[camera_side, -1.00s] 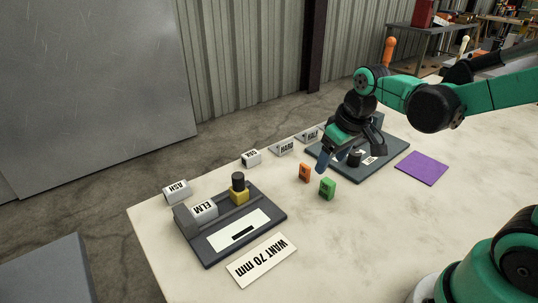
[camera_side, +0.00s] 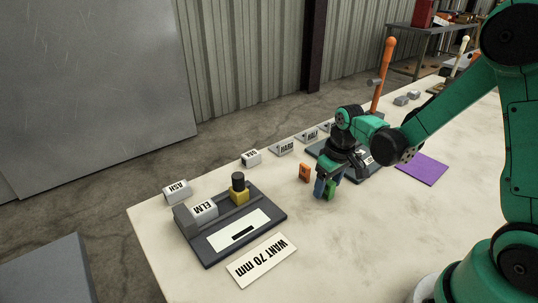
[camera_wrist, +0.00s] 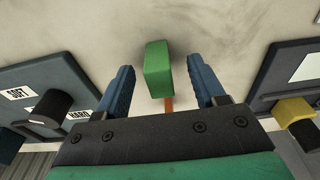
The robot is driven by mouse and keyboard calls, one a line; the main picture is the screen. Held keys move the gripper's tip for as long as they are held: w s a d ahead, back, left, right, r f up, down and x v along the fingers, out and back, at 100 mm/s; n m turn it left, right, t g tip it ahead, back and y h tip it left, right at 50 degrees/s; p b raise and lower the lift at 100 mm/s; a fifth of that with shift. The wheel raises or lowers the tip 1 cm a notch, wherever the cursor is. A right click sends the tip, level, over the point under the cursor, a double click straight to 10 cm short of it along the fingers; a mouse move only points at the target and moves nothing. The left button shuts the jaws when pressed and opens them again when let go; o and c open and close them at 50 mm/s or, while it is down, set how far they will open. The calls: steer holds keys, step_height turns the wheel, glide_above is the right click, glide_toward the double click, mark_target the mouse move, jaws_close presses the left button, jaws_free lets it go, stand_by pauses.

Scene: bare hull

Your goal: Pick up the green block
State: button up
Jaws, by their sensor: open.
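The green block (camera_wrist: 158,70) stands on the pale table between the two blue fingers of my gripper (camera_wrist: 162,88) in the wrist view, with a gap on each side. In the side view the green block (camera_side: 330,190) is partly hidden behind a blue finger of my gripper (camera_side: 326,187). My gripper is open, points down and holds nothing.
An orange block (camera_side: 305,173) stands just left of my gripper. A purple mat (camera_side: 424,168) lies right. Another dark plate (camera_side: 318,149) is behind my gripper. Label blocks line the back edge.

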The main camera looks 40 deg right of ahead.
jaws_close()
stand_by(0.4)
